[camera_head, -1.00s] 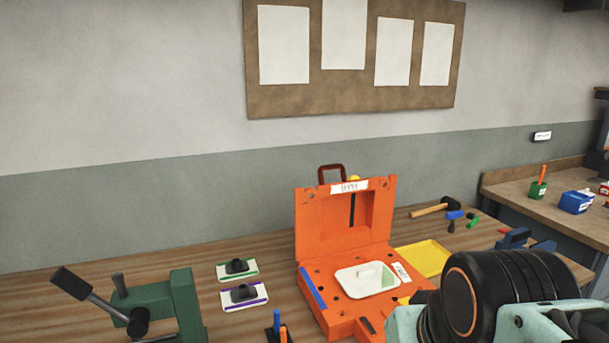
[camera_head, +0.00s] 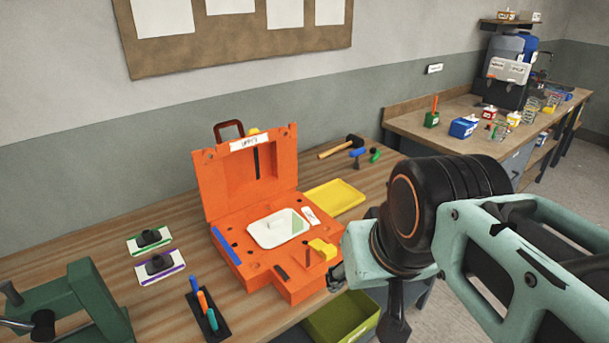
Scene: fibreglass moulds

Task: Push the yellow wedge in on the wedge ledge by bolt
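The orange mould (camera_head: 262,215) stands open on the bench, its lid tilted up at the back. A yellow wedge (camera_head: 322,249) sits on the right front part of its base; how far in it sits I cannot tell. Another yellow piece (camera_head: 253,132) shows behind the lid's top edge. A dark bolt-like part (camera_head: 281,272) is on the front of the base, left of the wedge. My gripper (camera_head: 337,277) shows only as a small dark part at the mould's right front edge, apart from the wedge. Its fingers are mostly hidden by my arm.
A white plate (camera_head: 277,242) lies in the mould. A yellow tray (camera_head: 335,198), a mallet (camera_head: 340,147) and small tools are behind right. A tool holder (camera_head: 214,328), two labelled plates (camera_head: 150,240) and a green clamp (camera_head: 80,305) stand left. A green bin (camera_head: 345,320) is below the bench edge.

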